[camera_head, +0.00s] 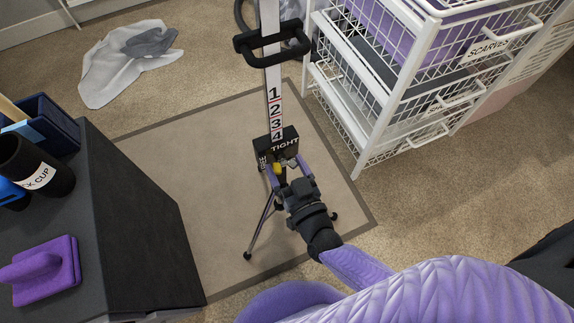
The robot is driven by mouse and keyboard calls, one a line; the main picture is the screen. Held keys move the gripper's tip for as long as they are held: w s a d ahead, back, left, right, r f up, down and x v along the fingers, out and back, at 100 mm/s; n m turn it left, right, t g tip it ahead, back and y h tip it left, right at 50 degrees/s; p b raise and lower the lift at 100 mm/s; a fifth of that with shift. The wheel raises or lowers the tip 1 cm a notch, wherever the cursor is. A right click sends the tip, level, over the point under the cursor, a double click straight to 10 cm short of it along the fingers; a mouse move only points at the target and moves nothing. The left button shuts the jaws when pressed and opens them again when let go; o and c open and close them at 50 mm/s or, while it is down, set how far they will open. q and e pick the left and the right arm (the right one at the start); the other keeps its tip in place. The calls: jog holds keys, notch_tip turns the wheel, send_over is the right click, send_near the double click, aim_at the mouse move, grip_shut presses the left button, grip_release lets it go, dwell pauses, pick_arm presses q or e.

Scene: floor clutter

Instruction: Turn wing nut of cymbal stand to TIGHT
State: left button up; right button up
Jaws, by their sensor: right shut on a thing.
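The cymbal stand (274,108) stands upright near the middle, with a white strip numbered 1 to 4 above a black block marked TIGHT. Thin dark tripod legs (260,228) spread below it. My right gripper (285,168) reaches in from the lower right, its purple fingers at the front of the block, just under the TIGHT label. It is shut on a small part there, which appears to be the wing nut; a yellow bit (277,169) shows between the fingers. The nut's exact angle is hard to tell. My left gripper is not in view.
A white wire-basket rack (372,115) stands close on the right. A dark cabinet (135,215) with a purple tool (45,272) and black cup (36,168) is on the left. A grey cloth (110,75) lies on the carpet. The beige mat (170,165) has free room left of the stand.

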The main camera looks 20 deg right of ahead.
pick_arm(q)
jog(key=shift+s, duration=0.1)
pick_arm(e)
jog(key=shift+m, duration=0.8)
jog(key=m, duration=0.3)
jog(key=shift+d+f, duration=0.1)
jog(key=shift+m, duration=1.1)
jog(key=m, duration=0.2)
jog(key=shift+s+f+m+b, duration=0.1)
jog(key=shift+m+b, duration=0.25)
jog(key=shift+m, duration=0.95)
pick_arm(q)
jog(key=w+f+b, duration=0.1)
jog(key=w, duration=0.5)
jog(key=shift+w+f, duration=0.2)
pick_arm(e)
jog(key=shift+d+f+m, duration=0.1)
jog(key=shift+m, duration=2.3)
